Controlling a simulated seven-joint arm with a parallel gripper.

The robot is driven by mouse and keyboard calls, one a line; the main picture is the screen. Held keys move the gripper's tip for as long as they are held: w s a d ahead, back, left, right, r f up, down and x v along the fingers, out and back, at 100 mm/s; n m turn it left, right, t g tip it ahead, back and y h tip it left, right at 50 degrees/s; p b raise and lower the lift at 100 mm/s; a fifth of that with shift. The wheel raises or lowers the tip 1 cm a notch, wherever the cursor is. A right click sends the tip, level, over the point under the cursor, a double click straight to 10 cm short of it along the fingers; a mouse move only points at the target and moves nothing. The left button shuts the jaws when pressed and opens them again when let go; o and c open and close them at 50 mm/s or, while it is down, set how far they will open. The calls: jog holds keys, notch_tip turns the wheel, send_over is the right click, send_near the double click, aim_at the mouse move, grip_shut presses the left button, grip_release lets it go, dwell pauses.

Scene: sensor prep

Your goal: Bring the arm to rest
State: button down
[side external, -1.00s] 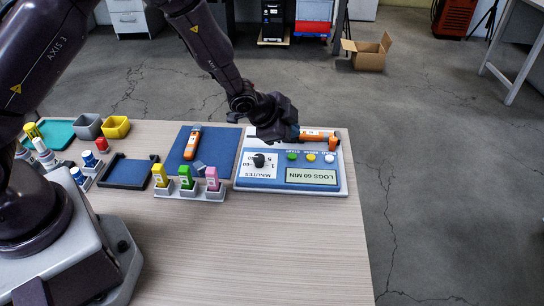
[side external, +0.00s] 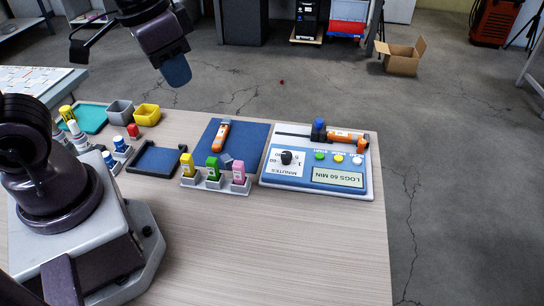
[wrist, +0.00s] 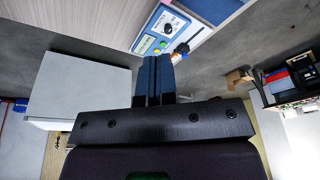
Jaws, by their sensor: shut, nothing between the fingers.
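My gripper (side external: 176,72) is raised in the air at the upper left of the side view, beyond the far edge of the table. Its blue fingers (wrist: 154,78) are pressed together in the wrist view, with nothing between them. The arm is clear of everything on the table. The blue-and-white device (side external: 312,180) is at the table's right end, with a black knob, several coloured buttons and a display reading "LOGS 60 MIN". An orange stick-shaped piece (side external: 343,136) lies at its back right, beside an upright blue part (side external: 318,130). The device also shows in the wrist view (wrist: 203,36).
A second orange piece (side external: 222,131) lies on a blue mat (side external: 243,142). A rack (side external: 214,183) holds yellow, green and pink items. A dark tray (side external: 153,160), grey cup (side external: 119,111) and yellow cup (side external: 147,114) stand left. The table's front (side external: 270,245) is bare.

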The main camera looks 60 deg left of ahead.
jog(key=s+r+t, duration=0.1)
jog(key=s+r, duration=0.1)
jog(key=r, duration=0.1)
jog(key=s+r+t, duration=0.1)
jog(key=shift+a+r+n+t, duration=0.3)
dwell(2.4)
